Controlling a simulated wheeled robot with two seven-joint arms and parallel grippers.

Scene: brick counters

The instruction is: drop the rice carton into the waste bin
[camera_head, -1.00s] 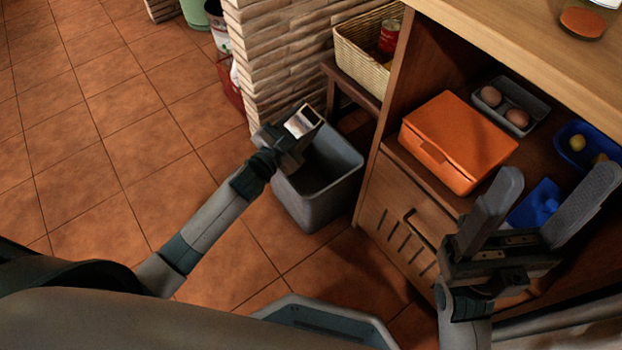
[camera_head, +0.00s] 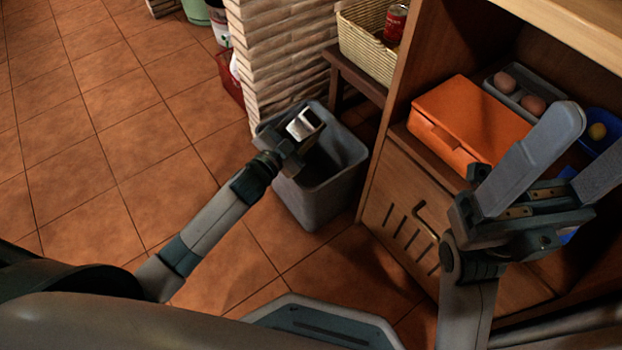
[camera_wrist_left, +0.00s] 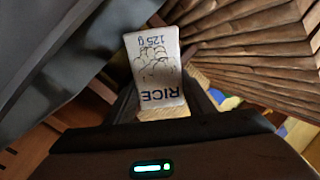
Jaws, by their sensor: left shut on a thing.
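The rice carton (camera_wrist_left: 157,72) is a small pale box with "RICE 125 g" printed on it. In the head view it shows as a whitish block (camera_head: 304,124). My left gripper (camera_head: 296,138) is shut on it and holds it over the grey waste bin (camera_head: 345,178), near the bin's back left part. The bin stands on the floor and is open at the top; its inside is partly hidden by the gripper. My right gripper (camera_head: 560,165) is open, its two fingers wide apart with nothing seen between them, in front of the cabinet shelf.
A brick pillar (camera_head: 277,60) stands behind the bin. A wooden cabinet (camera_head: 395,185) is right of it, holding an orange box (camera_head: 465,120) and an egg tray (camera_head: 520,92). A wicker basket (camera_head: 365,45) with a red can (camera_head: 396,22) is behind. Tiled floor at left is clear.

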